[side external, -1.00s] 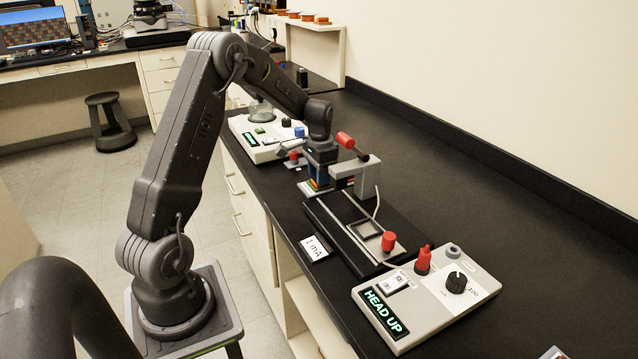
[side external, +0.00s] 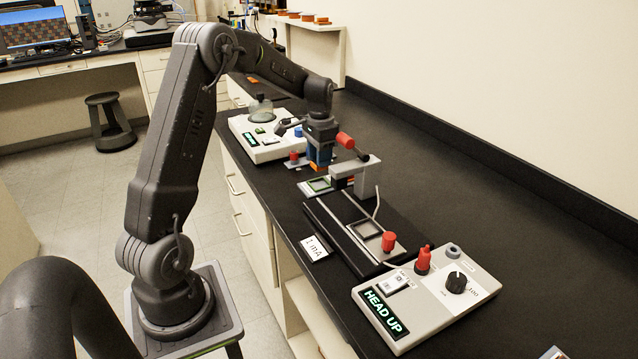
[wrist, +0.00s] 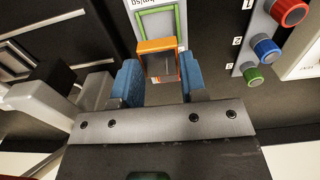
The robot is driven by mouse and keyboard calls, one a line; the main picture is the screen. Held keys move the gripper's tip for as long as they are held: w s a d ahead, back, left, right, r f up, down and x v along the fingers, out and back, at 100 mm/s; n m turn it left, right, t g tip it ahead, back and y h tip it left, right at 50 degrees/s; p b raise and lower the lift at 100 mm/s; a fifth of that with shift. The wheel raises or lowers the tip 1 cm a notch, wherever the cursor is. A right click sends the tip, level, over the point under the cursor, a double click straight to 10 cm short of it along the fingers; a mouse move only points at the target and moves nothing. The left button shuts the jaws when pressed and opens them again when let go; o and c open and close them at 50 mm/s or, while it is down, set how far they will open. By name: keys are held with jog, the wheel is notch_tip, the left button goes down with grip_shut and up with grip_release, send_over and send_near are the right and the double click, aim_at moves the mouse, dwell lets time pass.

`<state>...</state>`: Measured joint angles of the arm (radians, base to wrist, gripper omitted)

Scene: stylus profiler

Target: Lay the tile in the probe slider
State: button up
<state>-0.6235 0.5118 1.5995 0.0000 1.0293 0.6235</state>
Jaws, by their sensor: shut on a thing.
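My gripper (side external: 320,160) is shut on an orange-edged tile with a grey middle (wrist: 158,62), held between its blue fingers. In the side view the tile shows as a small orange patch (side external: 318,167), above a green-bordered pad. The gripper is at the far end of the black rail. The probe slider, with a dark square frame (side external: 366,230) and a red knob (side external: 389,241), sits on the near half of that rail. No tile shows in its frame. The tile's underside is hidden.
The green-bordered pad (side external: 319,184) lies beneath the gripper. A grey bracket (side external: 358,170) with a red-handled lever (side external: 345,141) stands over the rail's far end, close beside the gripper. A control box reading HEAD UP (side external: 425,300) stands at the near end. The bench at right is clear.

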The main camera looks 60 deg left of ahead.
jog(key=shift+r, duration=0.3)
notch_tip(320, 180, up, 21)
jog(key=s+d, duration=0.1)
jog(key=d, duration=2.3)
notch_tip(320, 180, down, 18)
jog(key=shift+a, duration=0.25)
jog(key=shift+f, duration=2.6)
jog(key=shift+f, duration=0.5)
